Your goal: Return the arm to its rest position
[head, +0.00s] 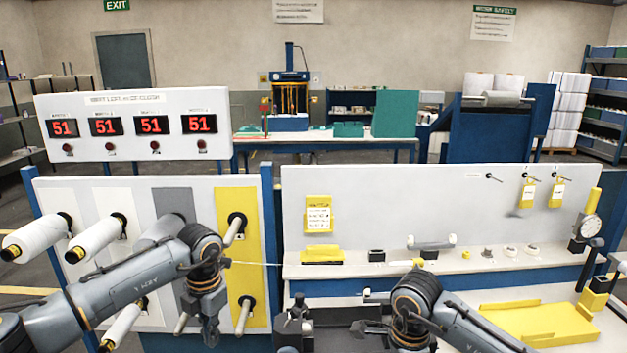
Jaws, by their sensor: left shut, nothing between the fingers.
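My left arm comes in from the lower left, in front of the white panel with spools. Its gripper (210,328) hangs pointing down, shut and empty, in front of the yellow strip's lower left edge. My right arm comes in from the lower right and bends in front of the shelf. Its gripper (372,326) is small and partly hidden by the wrist, so its fingers cannot be made out clearly.
White spools (38,236) stick out from the panel at left. Pegs (236,228) project from the yellow strip (240,285). A thin yarn runs right from it. Small parts stand on the shelf (300,270); a yellow tray (540,322) lies at right.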

